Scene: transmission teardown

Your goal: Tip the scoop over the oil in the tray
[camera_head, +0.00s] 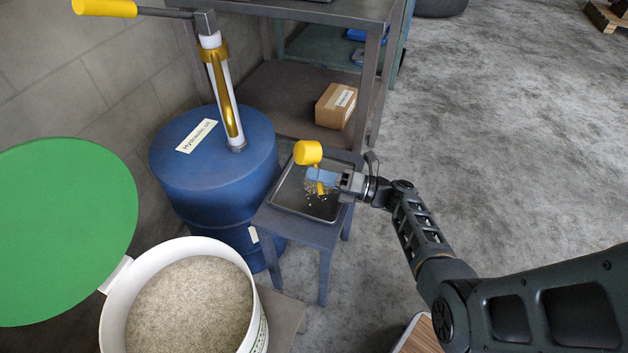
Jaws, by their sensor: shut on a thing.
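I cannot tell which granules are falling and which lie in the tray. The tray sits on a small grey stool (315,232). Oil in the tray is hard to make out. The scoop and gripper hide part of the tray.
A blue hydraulic oil drum (210,165) with a yellow-handled pump (222,90) stands left of the stool. A white bucket of granules (190,305) with a green lid (60,230) is at lower left. A shelf with a cardboard box (336,105) stands behind. Floor at right is clear.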

